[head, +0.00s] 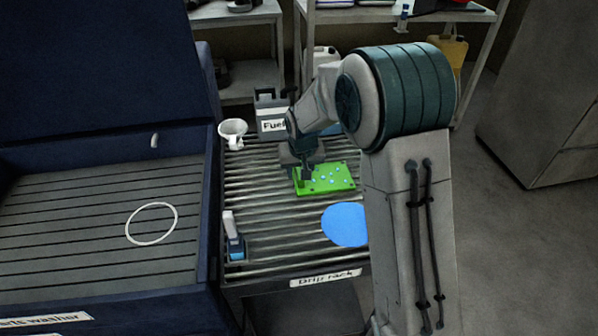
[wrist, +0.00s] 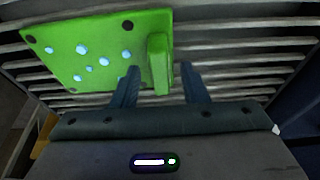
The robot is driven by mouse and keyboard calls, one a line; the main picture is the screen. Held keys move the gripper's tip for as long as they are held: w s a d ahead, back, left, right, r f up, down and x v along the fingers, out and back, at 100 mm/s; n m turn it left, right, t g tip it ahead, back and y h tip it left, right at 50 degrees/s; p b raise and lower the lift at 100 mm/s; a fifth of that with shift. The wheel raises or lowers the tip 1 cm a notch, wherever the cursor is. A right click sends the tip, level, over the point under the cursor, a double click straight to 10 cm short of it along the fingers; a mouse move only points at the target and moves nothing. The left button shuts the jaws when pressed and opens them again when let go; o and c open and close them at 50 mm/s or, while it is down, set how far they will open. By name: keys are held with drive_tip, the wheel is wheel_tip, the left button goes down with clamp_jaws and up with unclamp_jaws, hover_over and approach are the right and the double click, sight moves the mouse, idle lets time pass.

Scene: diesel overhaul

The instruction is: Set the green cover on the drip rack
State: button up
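The green cover (head: 328,179) lies flat on the slatted drip rack (head: 270,209), toward its right side. It has several pale blue droplets on top, and it also shows in the wrist view (wrist: 88,50). A raised green block (wrist: 160,62) stands at its edge. My gripper (head: 306,177) is at the left end of the cover. In the wrist view my gripper (wrist: 160,84) has its two fingers apart, one on each side of the raised block, with a visible gap on the right. Whether the left finger touches the block is unclear.
A blue disc (head: 345,224) lies on the rack near the cover. A small bottle (head: 234,238) stands at the rack's front left, and a white cup (head: 233,131) at its back left. A bin labelled "Fuel" (head: 271,115) stands behind. The blue washer (head: 90,225), holding a white ring (head: 152,206), is at left.

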drive_tip(key=a+v, duration=0.1)
drive_tip(key=v, duration=0.9)
drive_tip(key=s+d+r+m+b, duration=0.1)
drive_tip(key=s+d+r, duration=0.4)
drive_tip(key=s+d, duration=0.65)
drive_tip(key=s+d+f+m, duration=0.1)
drive_tip(key=s+d, duration=0.4)
drive_tip(key=s, duration=1)
drive_tip(key=shift+d+f+h, duration=0.25)
drive_tip(key=shift+h, duration=0.05)
